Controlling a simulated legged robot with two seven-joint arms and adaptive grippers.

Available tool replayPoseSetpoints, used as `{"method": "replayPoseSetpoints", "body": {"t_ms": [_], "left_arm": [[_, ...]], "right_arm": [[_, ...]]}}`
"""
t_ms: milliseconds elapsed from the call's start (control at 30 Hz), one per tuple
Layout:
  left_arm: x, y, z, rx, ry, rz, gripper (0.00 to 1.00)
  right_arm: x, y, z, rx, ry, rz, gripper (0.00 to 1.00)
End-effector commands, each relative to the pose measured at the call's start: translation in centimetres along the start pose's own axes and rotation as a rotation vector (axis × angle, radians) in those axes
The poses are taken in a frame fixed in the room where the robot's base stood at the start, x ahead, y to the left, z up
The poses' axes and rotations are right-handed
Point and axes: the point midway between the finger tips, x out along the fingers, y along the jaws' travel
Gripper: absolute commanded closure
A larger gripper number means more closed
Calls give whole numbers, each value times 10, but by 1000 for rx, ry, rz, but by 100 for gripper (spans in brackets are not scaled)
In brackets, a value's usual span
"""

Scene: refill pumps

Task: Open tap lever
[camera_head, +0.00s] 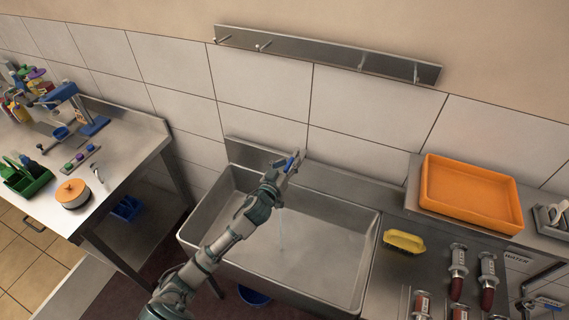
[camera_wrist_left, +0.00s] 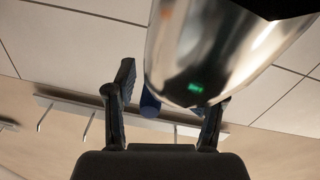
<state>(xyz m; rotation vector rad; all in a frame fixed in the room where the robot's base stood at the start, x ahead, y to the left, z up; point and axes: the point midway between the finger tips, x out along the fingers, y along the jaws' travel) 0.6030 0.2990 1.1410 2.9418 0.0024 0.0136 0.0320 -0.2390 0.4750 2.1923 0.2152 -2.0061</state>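My left gripper (camera_head: 291,163) reaches over the sink (camera_head: 318,247) to the tap at the wall, and its arm hides most of the tap. In the left wrist view, the fingers of the left gripper (camera_wrist_left: 166,110) stand apart. The blue tap lever (camera_wrist_left: 150,104) shows between them, partly behind the shiny tap body (camera_wrist_left: 205,50), which also covers part of one finger. Whether a finger touches the lever I cannot tell. My right gripper is not in view.
An orange tray (camera_head: 470,195) and a yellow sponge (camera_head: 403,241) lie right of the sink. A hook rail (camera_head: 325,53) hangs above.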

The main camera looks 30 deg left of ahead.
Motion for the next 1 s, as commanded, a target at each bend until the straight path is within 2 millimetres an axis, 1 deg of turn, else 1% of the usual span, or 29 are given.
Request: {"method": "replayPoseSetpoints", "body": {"t_ms": [433,700,767,867,1000], "left_arm": [[0,-6,4,-4,-7,-3,52],[-3,-8,5,-4,-9,-5,52],[-8,-8,5,-4,-9,-5,52],[-23,-8,6,-5,-10,-4,52],[-55,-7,7,-6,-12,-4,52]], "right_arm": [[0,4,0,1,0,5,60],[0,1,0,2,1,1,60],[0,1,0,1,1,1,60],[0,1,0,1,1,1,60],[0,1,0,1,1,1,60]]}}
